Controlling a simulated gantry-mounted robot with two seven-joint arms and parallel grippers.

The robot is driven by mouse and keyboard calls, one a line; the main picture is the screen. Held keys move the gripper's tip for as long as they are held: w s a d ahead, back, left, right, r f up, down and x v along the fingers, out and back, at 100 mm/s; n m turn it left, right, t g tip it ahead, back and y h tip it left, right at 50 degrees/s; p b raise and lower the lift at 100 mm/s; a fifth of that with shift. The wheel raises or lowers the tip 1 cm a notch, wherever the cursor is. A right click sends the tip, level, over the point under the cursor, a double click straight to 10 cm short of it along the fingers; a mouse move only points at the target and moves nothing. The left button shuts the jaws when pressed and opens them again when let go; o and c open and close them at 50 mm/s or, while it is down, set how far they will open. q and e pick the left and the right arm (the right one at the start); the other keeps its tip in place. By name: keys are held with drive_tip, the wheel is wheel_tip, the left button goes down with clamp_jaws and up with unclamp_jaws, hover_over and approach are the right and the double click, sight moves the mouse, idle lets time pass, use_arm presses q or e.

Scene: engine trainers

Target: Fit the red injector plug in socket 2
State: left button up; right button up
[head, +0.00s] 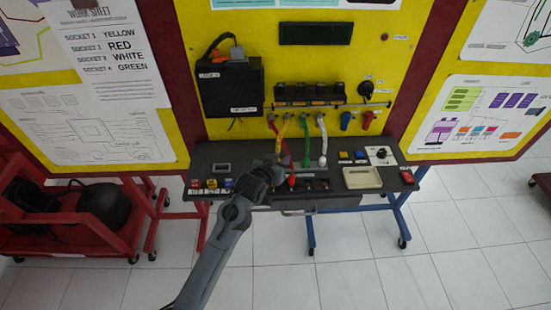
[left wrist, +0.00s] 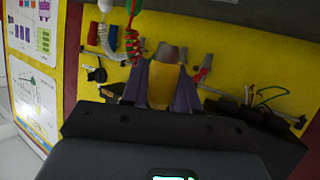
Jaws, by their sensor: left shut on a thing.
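My left gripper (head: 272,172) is over the console's middle. In the left wrist view its purple fingers (left wrist: 160,88) are shut on a yellow plug (left wrist: 161,90) with a grey end. A red plug (head: 291,180) shows just right of the gripper, at the left of the dark sockets (head: 315,185); I cannot tell whether it is seated. Green (head: 306,150) and white (head: 323,145) leads hang from the rail. The gripper hides part of the console and the socket beneath. My right gripper is not in view.
A yellow panel (head: 330,65) rises behind the console (head: 350,200), with a black box (head: 230,90) on its left. A pale tray (head: 362,178) and buttons lie right of the sockets. A work sheet (head: 100,50) lists socket colours. Red racks (head: 85,230) stand at the left.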

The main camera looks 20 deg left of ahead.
use_arm(q)
drive_tip(key=shift+a+f+b, duration=0.45)
drive_tip(key=shift+a+f, duration=0.15)
drive_tip(key=shift+f, duration=0.2)
drive_tip(key=shift+s+a+f, duration=0.25)
drive_tip(key=shift+a+f, duration=0.05)
drive_tip(key=shift+f+b, duration=0.15)
drive_tip(key=shift+b, duration=0.3)
drive_tip(key=shift+w+d+f+b, duration=0.1)
drive_tip(key=shift+d+f+b, duration=0.1)
drive_tip(key=shift+f+b, duration=0.4)
drive_tip(key=shift+a+f+b, duration=0.1)
drive_tip(key=shift+f+b, duration=0.8)
drive_tip(key=shift+b, duration=0.15)
drive_tip(key=shift+f+b, duration=0.45)
drive_tip(key=shift+f, duration=0.35)
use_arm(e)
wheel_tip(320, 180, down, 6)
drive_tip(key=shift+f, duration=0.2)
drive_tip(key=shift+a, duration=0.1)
